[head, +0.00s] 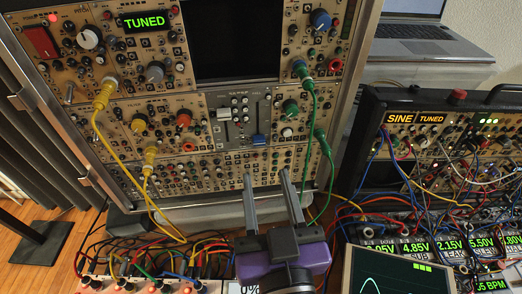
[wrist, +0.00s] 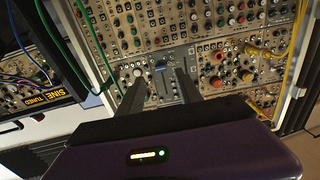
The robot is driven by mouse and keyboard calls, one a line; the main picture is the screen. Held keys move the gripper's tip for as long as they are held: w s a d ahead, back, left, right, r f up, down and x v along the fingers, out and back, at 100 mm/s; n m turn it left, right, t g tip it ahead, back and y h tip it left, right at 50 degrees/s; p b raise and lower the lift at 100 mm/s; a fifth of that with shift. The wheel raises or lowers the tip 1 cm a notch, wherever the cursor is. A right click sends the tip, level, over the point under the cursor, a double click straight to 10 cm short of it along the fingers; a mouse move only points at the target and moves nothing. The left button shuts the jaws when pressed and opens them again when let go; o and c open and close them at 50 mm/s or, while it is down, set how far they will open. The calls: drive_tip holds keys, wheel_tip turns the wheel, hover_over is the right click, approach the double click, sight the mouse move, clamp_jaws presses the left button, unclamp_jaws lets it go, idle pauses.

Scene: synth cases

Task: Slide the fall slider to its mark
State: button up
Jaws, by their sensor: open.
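A grey slider panel (head: 238,121) is set in the upright synth rack. It carries a pale slider cap (head: 224,114) on the left and a blue slider cap (head: 258,139), lower, on the right. The labels are too small to read, so I cannot tell which is the fall slider or where its mark is. My gripper (head: 267,176) is open and empty, its two fingers pointing at the rack below the panel in the head view. In the wrist view, the blue cap (wrist: 160,66) shows between and beyond the fingertips (wrist: 161,78), apparently untouched. The pale cap is not clear there.
A yellow cable (head: 147,185) hangs left of my gripper and a green cable (head: 311,135) hangs to its right. A second synth case (head: 445,98) with many cables stands at the right. A laptop (head: 425,45) sits behind. Cabled modules crowd the lower foreground.

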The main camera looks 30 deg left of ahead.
sight(259, 140)
drive_tip(key=x, duration=0.7)
drive_tip(key=shift+p, duration=0.45)
drive_tip(key=shift+w, duration=0.1)
clamp_jaws()
idle(0.9)
